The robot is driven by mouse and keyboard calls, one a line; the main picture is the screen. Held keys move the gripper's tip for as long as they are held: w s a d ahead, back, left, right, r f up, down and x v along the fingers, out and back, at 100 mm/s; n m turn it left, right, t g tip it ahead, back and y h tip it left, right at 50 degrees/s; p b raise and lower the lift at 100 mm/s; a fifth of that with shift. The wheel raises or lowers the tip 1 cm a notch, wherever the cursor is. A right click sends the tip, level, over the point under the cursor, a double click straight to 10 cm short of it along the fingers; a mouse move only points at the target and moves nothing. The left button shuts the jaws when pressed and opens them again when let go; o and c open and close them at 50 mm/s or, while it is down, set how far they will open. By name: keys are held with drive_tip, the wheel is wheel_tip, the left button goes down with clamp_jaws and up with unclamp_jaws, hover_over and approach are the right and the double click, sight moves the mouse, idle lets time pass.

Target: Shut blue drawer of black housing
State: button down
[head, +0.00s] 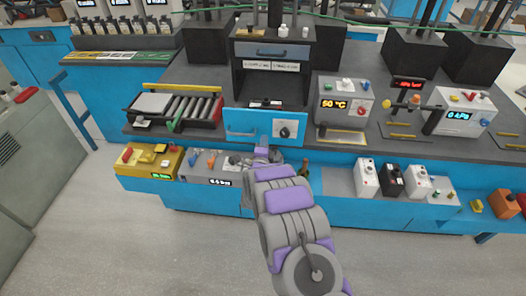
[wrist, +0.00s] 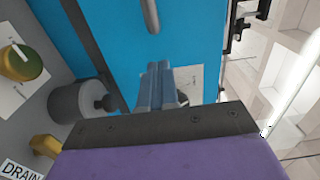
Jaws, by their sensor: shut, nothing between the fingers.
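The black housing (head: 237,80) stands at the middle of the bench with an open dark front. A bright blue panel (head: 262,117), which I take as the blue drawer's front, is low before it. It carries a bar handle and a dark knob on a white plate. Whether it stands out from the housing is hard to tell. My gripper (head: 262,152) is at the panel's lower edge. In the wrist view my gripper (wrist: 160,85) has its fingers together, empty, pointing at the blue surface (wrist: 115,35), below the handle (wrist: 150,15). Contact cannot be told.
A grey-blue drawer front (head: 263,51) is in the housing's upper part. A roller unit (head: 190,108) stands left, a 50 °C box (head: 345,100) right. A lower shelf holds a yellow box (head: 150,162) and white boxes (head: 366,178). The floor in front is clear.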

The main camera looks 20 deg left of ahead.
sight(266, 130)
drive_tip(key=shift+x, duration=1.1)
drive_tip(key=shift+d+b+x, duration=0.2)
drive_tip(key=shift+b+x, duration=0.2)
drive_tip(key=shift+x, duration=0.5)
drive_tip(key=shift+w+a, duration=0.1)
